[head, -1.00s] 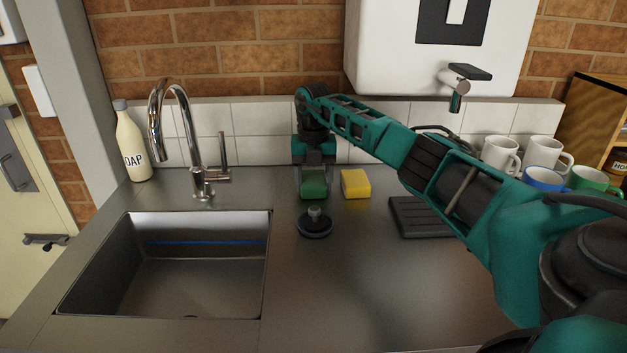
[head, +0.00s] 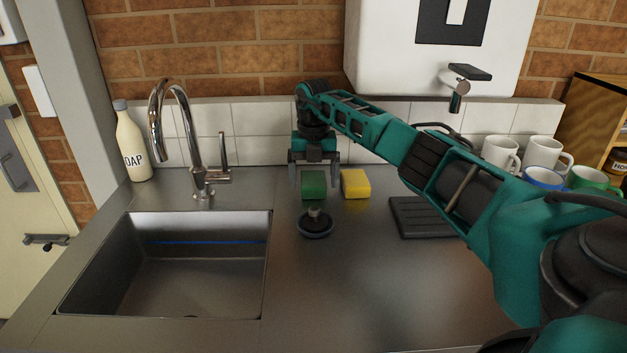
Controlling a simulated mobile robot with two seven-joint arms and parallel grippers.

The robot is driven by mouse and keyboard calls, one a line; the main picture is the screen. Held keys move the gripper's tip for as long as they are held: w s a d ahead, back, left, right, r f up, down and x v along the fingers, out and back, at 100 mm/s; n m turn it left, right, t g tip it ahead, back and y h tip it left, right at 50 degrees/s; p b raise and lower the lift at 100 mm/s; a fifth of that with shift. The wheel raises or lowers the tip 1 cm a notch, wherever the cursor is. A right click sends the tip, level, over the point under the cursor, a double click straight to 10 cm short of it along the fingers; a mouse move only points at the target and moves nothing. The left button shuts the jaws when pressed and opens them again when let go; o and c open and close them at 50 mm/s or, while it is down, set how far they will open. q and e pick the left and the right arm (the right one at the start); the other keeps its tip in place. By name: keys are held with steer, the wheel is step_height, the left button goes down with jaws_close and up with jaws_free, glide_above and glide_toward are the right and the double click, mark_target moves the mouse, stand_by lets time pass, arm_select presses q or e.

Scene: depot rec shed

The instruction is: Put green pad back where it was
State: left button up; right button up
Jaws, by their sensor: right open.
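The green pad (head: 314,185) rests on the steel counter, just left of the yellow sponge (head: 355,184) and behind the dark sink plug (head: 315,225). My right gripper (head: 314,178) is open, with its fingers apart above and behind the green pad. It holds nothing. My right arm reaches in from the right across the counter. My left gripper is not in view.
The sink (head: 165,265) with its tap (head: 190,140) is on the left, and a soap bottle (head: 132,143) stands behind it. A dark ridged mat (head: 425,218) and several mugs (head: 500,154) are to the right. The front counter is clear.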

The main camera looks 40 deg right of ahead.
mark_target(313, 182)
step_height(313, 182, up, 11)
steer(key=shift+r+p, duration=0.2)
steer(key=shift+p, duration=0.2)
stand_by(0.4)
